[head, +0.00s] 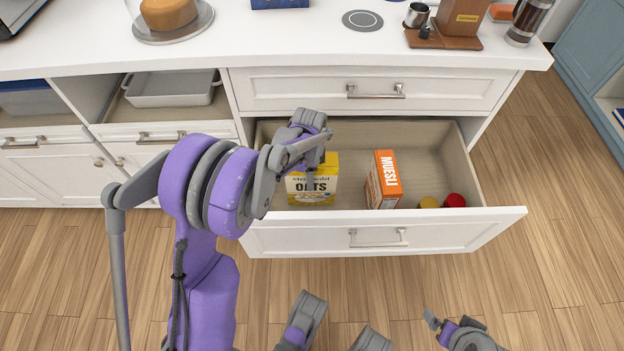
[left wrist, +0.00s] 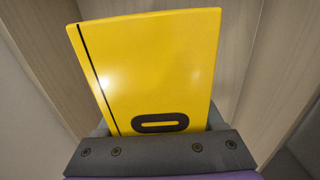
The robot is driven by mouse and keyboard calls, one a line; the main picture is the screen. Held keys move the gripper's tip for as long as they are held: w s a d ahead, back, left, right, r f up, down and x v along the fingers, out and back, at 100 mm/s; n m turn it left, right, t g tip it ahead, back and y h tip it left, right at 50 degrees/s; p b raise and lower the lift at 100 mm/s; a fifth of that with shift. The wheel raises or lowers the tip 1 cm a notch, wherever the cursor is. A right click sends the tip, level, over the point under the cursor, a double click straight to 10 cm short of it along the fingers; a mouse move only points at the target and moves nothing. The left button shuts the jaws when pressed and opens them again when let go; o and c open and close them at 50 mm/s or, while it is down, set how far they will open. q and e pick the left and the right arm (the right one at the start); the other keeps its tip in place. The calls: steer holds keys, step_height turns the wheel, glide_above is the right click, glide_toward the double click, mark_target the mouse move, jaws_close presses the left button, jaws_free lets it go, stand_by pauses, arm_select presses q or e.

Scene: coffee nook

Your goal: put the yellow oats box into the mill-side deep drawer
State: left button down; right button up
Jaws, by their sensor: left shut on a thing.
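The yellow oats box (head: 311,186) is upright inside the open deep drawer (head: 432,140), in its left part near the front panel. In the head view my left gripper (head: 318,157) reaches down over the drawer and is shut on the top of the box. In the left wrist view the plain yellow side of the box (left wrist: 150,70) with a dark oval mark shows between the jaws, with pale wood drawer walls around it. I cannot tell whether its base touches the drawer floor. My right gripper (head: 438,326) is low at the bottom right, away from the drawer.
An orange muesli box (head: 383,180) stands in the drawer's middle, with a yellow lid (head: 429,202) and a red lid (head: 455,200) to its right. The upper drawer (head: 375,90) is closed. The counter (head: 290,45) above holds a wooden mill stand (head: 445,40) and a cake dish (head: 170,30).

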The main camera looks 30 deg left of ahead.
arm_select(q)
steer(key=shift+f, duration=1.2)
steer(key=shift+f+b, duration=0.15)
steer(key=shift+b, duration=0.2)
jaws_free()
